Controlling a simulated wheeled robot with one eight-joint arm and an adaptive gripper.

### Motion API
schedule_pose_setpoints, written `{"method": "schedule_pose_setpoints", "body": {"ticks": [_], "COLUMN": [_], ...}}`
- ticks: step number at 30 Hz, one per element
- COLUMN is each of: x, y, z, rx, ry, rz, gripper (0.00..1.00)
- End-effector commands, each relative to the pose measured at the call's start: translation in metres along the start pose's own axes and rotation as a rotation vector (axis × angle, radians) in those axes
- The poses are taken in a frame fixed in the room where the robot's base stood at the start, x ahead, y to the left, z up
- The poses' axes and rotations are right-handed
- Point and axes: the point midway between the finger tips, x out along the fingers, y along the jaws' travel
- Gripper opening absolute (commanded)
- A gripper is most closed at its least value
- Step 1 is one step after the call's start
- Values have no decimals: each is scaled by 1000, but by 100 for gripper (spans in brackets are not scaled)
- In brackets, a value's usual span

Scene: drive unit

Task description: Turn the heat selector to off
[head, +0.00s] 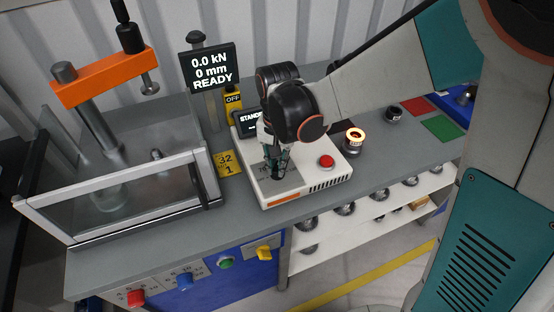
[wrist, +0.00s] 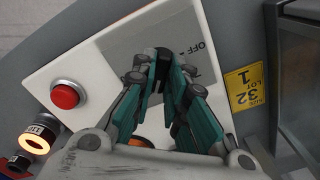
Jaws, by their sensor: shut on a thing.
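The heat selector is a dark knob (wrist: 158,54) on a grey plate on top of a white control box (head: 330,178). The box also shows in the wrist view (wrist: 100,60). My gripper (head: 277,174) reaches down onto the plate, with its fingers shut on the knob. In the wrist view my gripper (wrist: 157,82) has a teal finger on each side of the knob. The word OFF is printed on the plate to the right of the knob. The fingers cover most of the knob, so I cannot tell its pointing direction.
A red button (head: 326,161) sits on the box beside my gripper. A glowing ringed part (head: 354,140) stands right of the box. A press with an orange crossbar (head: 103,76) and clear guard stands left. A yellow lot card (head: 228,163) lies between them.

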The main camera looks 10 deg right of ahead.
Motion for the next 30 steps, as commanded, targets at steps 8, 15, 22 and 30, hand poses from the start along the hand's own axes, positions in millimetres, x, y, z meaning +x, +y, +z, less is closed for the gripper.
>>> {"method": "schedule_pose_setpoints", "body": {"ticks": [8,15,22,30], "x": [0,0,0,0], "y": [0,0,0,0], "z": [0,0,0,0], "rx": [-220,-418,-562,-651], "ry": [0,0,0,0], "rz": [0,0,0,0], "gripper": [0,0,0,0]}}
